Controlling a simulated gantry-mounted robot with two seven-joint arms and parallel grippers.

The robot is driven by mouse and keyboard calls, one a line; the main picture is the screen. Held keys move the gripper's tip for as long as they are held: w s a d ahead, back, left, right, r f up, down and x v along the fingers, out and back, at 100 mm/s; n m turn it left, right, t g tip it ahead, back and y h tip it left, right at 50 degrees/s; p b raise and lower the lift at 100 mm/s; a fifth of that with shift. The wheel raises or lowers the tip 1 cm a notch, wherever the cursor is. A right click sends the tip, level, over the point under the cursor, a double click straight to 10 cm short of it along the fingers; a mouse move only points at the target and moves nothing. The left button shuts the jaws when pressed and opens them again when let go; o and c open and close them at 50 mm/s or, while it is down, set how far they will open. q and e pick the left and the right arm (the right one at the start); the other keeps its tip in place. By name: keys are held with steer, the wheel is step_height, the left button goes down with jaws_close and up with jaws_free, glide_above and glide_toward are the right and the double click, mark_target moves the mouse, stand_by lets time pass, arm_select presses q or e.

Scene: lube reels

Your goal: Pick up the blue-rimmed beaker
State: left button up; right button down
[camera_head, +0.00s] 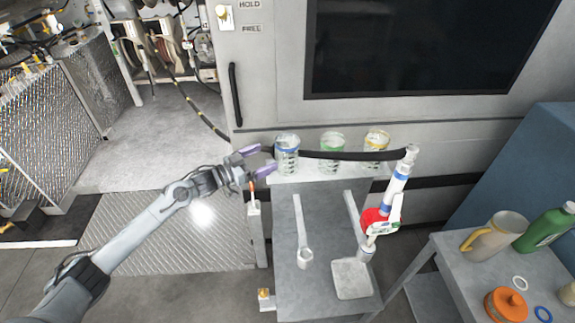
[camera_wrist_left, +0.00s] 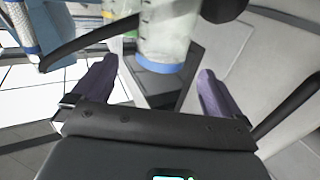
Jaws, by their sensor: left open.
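The blue-rimmed beaker (camera_head: 287,157) is clear with dark markings and stands upright at the left end of a row on a narrow ledge (camera_head: 312,178). My left gripper (camera_head: 257,160) is open just left of the beaker, its two purple fingers pointing toward it. In the left wrist view the beaker (camera_wrist_left: 167,32) appears upside down, its blue rim lying between the directions of the spread fingers (camera_wrist_left: 154,84). The beaker looks slightly beyond the fingertips; whether either finger touches it I cannot tell. My right gripper is not in view.
A green-rimmed beaker (camera_head: 331,152) and a yellow-rimmed beaker (camera_head: 376,142) stand to the right. A side table (camera_head: 445,248) holds a jug (camera_head: 497,236) and a green bottle (camera_head: 548,230).

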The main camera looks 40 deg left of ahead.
mark_target(278, 152)
arm_select(q)
steer(key=x, duration=0.5)
steer(key=shift+w+d+f+b, duration=0.15)
steer(key=shift+w+b, duration=0.15)
steer(key=shift+w, duration=0.3)
steer(key=shift+f+x, duration=0.1)
steer(key=shift+x, duration=0.9)
steer(key=shift+f+x, duration=0.15)
steer(key=shift+x, duration=0.9)
steer(key=c, duration=0.9)
